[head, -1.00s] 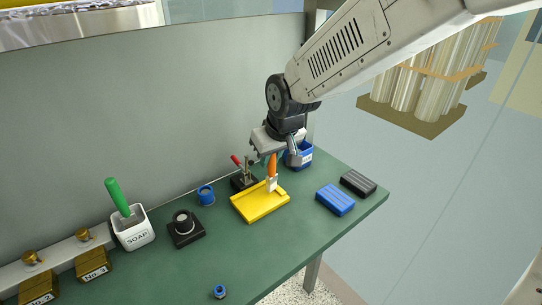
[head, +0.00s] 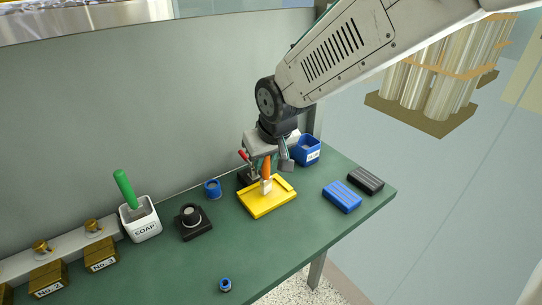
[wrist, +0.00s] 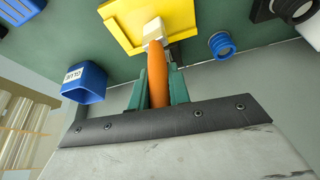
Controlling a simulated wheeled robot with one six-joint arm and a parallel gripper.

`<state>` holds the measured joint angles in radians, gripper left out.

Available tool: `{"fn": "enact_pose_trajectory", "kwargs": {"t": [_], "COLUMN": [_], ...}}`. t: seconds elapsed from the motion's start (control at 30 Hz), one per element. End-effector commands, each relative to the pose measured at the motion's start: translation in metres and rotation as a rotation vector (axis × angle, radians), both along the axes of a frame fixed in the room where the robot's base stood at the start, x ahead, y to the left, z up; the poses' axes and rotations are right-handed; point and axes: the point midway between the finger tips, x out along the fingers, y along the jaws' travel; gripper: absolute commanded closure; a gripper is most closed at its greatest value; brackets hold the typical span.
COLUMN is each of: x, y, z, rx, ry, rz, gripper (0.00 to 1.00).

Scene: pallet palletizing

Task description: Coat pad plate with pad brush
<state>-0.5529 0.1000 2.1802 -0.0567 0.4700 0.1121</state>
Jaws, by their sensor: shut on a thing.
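My gripper (head: 276,160) is shut on the orange handle of the pad brush (head: 266,168), which points down. The brush has a pale head and stands over the yellow pad plate (head: 262,208), near its back middle. The brush tip looks to be at the plate's surface, but I cannot tell for sure whether it touches. In the wrist view, the orange handle (wrist: 157,75) sits between the green fingers of my gripper (wrist: 158,88), its pale head over the yellow plate (wrist: 185,15). The plate has a raised rim strip.
A blue cup with a white label (head: 308,152) stands behind right of the plate. A red-handled clamp (head: 244,156) is close behind it. Blue (head: 342,197) and black (head: 366,180) ribbed blocks lie right. A soap pot (head: 143,226) stands left. The front green tabletop is mostly clear.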

Motion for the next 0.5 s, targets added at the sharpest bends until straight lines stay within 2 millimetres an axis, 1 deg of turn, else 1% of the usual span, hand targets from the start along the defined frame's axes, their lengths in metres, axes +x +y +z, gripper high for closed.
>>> {"fn": "enact_pose_trajectory", "kwargs": {"t": [0.1,0.33,0.5], "x": [-0.005,-0.010,-0.017], "y": [0.008,0.014,0.026], "z": [-0.001,-0.002,-0.003], "rx": [0.000,-0.001,0.000], "ry": [0.000,0.000,0.000], "rz": [0.002,0.002,0.002], "gripper": [1.00,1.00,1.00]}}
